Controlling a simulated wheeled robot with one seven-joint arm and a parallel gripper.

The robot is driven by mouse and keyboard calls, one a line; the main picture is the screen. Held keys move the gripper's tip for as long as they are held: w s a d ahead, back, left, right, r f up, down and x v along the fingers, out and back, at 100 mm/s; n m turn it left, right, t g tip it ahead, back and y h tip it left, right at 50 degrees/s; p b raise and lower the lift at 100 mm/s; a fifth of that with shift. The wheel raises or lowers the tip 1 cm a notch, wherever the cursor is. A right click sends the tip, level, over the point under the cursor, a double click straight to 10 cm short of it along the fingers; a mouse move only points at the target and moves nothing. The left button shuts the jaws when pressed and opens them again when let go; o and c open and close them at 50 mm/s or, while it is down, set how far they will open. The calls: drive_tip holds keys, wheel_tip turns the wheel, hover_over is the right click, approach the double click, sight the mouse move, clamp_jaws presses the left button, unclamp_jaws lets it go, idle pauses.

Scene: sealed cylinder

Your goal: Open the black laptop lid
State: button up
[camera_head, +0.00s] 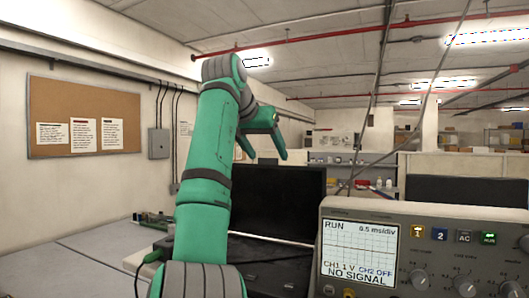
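A black panel (278,198), which looks like the laptop's lid, stands upright behind the oscilloscope's left side. A dark flat body (268,262), which looks like the laptop's base, lies in front of it, with a thin bright strip between them. I cannot tell whether the two are joined. My green arm hides their left side. My gripper (271,158) is above and near the panel's top edge, fingers pointing down and spread apart. Nothing shows between the fingers. I cannot tell how far in front of the panel they are.
A grey oscilloscope (430,212) reading NO SIGNAL stands close at right and covers part of the dark base. A green circuit board (152,219) lies on the pale bench (95,250) at left. Another dark panel (468,190) stands behind the oscilloscope. The bench's left part is clear.

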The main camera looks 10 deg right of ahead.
drive_tip(key=v, duration=1.1)
drive_tip(key=shift+w, duration=0.1)
idle(0.4)
